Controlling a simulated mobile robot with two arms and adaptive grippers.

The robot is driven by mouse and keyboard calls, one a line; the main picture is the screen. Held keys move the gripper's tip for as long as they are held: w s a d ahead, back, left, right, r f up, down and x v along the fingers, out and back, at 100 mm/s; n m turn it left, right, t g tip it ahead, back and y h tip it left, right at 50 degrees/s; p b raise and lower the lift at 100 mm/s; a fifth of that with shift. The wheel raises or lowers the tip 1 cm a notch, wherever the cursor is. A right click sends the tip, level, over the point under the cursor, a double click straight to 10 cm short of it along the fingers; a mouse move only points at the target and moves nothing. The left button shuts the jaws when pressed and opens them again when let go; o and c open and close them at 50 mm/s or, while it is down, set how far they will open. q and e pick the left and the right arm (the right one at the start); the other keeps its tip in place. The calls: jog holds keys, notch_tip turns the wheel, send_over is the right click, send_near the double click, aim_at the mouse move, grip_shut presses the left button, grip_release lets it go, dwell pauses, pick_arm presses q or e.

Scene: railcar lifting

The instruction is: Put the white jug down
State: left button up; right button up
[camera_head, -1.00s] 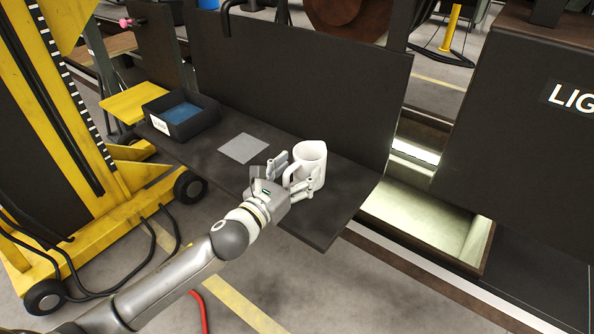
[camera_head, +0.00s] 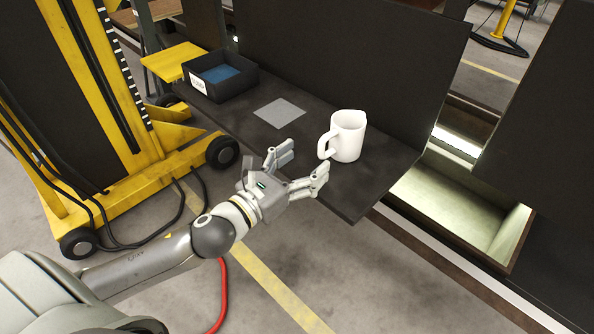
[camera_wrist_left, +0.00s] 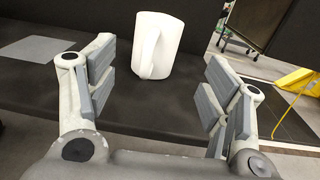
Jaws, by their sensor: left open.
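The white jug (camera_head: 348,137) stands upright on the dark shelf (camera_head: 378,180), towards its right end, with its handle facing my left gripper. My left gripper (camera_head: 303,165) is open and empty, just in front of the jug and apart from it. In the left wrist view the jug (camera_wrist_left: 157,45) stands beyond the open fingers (camera_wrist_left: 160,88), with a gap between it and them. My right gripper is not in view.
A grey square (camera_head: 279,112) lies on the shelf left of the jug. A black bin (camera_head: 232,84) with blue contents stands at the shelf's left end. A dark panel rises behind. A yellow lift (camera_head: 120,165) stands at the left. An open recess (camera_head: 455,205) lies to the right.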

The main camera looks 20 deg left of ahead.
pick_arm(q)
jog(key=shift+v, duration=0.85)
